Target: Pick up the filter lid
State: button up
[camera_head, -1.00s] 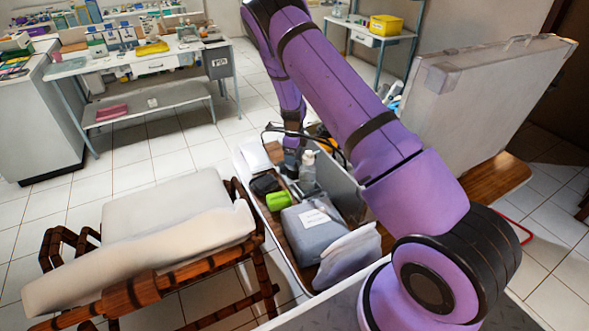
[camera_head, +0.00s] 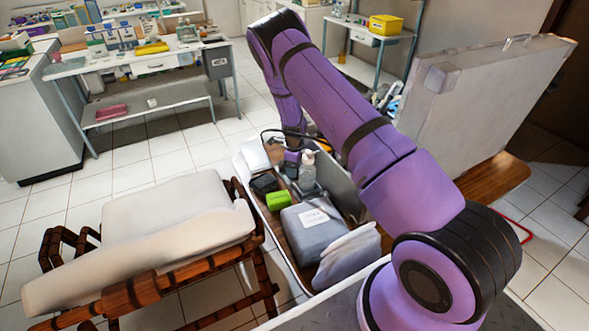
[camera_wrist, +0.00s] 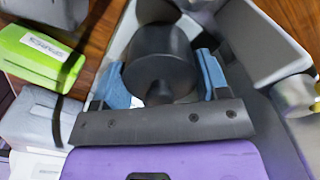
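In the wrist view, a dark, rounded cylindrical piece (camera_wrist: 160,58), which may be the filter lid, stands between the two blue fingertips of my gripper (camera_wrist: 162,82). The fingertips are apart, one at each side of it, close to its sides. I cannot tell whether they press on it. A small dark knob shows at its near edge. A grey wall or housing lies behind it. In the head view, my arm reaches down into the long white-rimmed case (camera_head: 263,205); the gripper and the lid are hidden or too small to make out there.
The case holds a green box (camera_head: 278,200), a pump bottle (camera_head: 307,168), a grey labelled pack (camera_head: 312,228) and a pale cloth bag (camera_head: 347,255). A folding chair (camera_head: 170,220) stands left of it.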

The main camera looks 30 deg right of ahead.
jog(key=shift+r, duration=0.1)
notch_tip(320, 180, up, 18)
dwell(0.9)
dwell(0.5)
